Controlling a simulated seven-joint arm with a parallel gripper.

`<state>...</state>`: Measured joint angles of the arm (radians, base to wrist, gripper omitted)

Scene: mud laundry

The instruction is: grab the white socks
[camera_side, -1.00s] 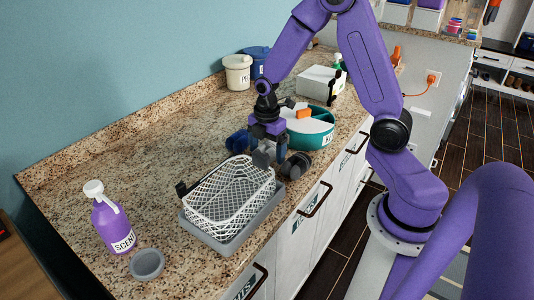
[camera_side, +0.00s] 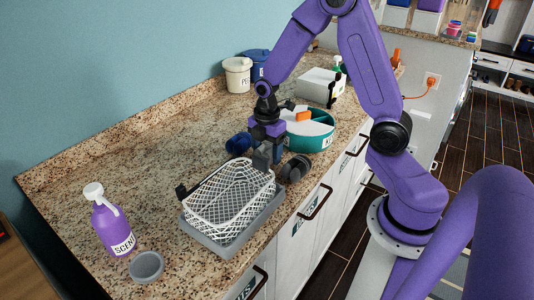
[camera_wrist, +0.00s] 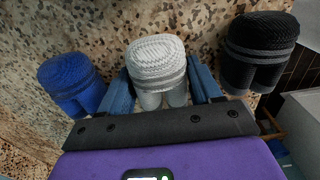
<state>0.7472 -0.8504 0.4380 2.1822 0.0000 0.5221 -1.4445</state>
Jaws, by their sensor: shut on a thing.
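The white socks (camera_wrist: 158,58), a rolled pair with a grey band, sit between the two blue fingers of my gripper (camera_wrist: 162,78) in the wrist view. My gripper is shut on them, with a finger on each side. In the side view my gripper (camera_side: 266,154) points down just behind the wire basket, low over the counter. The white socks are mostly hidden there by the fingers. I cannot tell whether they still touch the counter.
Blue socks (camera_wrist: 70,82) lie to the left and black socks (camera_wrist: 258,50) to the right. A white wire basket (camera_side: 228,193) stands on a grey tray (camera_side: 228,243) in front. A teal round container (camera_side: 318,138) is behind. A purple bottle (camera_side: 112,224) stands at the left.

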